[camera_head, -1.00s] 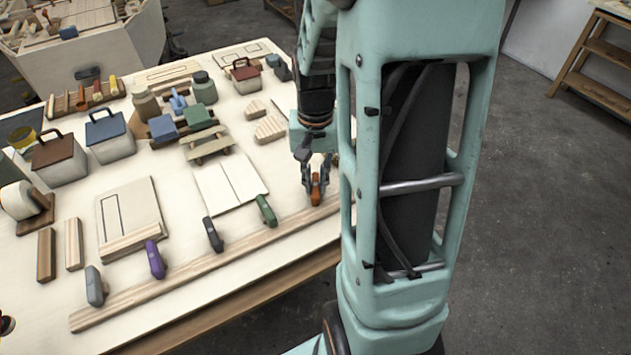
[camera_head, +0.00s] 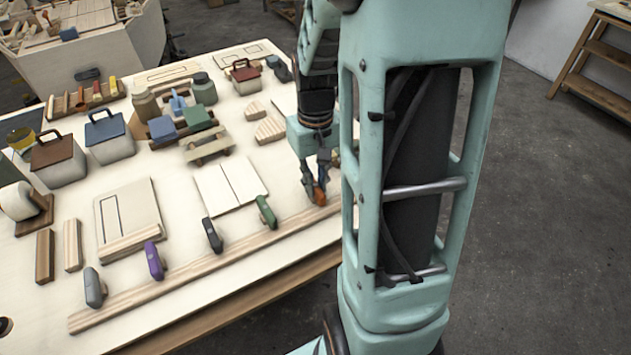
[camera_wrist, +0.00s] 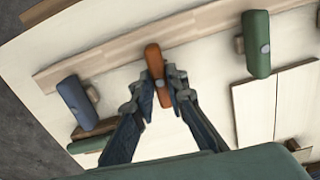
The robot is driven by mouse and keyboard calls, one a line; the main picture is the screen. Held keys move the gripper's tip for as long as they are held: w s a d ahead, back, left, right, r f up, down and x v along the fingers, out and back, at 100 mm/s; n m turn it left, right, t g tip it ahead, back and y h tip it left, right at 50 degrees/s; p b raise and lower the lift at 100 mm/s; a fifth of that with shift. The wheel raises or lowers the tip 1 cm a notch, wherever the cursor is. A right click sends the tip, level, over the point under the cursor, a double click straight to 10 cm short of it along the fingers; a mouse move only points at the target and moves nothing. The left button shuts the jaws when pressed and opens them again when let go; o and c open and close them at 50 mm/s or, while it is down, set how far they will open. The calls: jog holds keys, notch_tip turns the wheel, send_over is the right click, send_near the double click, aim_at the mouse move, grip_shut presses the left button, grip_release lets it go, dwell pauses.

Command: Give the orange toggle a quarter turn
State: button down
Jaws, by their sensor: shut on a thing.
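The orange toggle (camera_head: 320,195) is on the wooden strip along the table's front edge, near the strip's right end, beside my mint-coloured column. In the wrist view the orange toggle (camera_wrist: 154,62) shows its long body pointing up the picture, across the strip and slightly tilted. My gripper (camera_wrist: 166,88) is shut on its near part, one finger on each side. In the head view my gripper (camera_head: 315,186) reaches down onto it from above; part of the toggle is hidden by the fingers.
A green toggle (camera_head: 266,211), a black one (camera_head: 212,235), a purple one (camera_head: 154,261) and a grey one (camera_head: 95,288) stand along the same wooden strip (camera_head: 190,275). In the wrist view a blue-grey toggle (camera_wrist: 77,103) lies left and the green one (camera_wrist: 256,44) right.

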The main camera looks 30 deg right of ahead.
aim_at(315, 185)
jog(key=c, duration=1.9)
grip_release()
jog(key=shift+c, duration=0.2)
notch_tip(315, 185, up, 12)
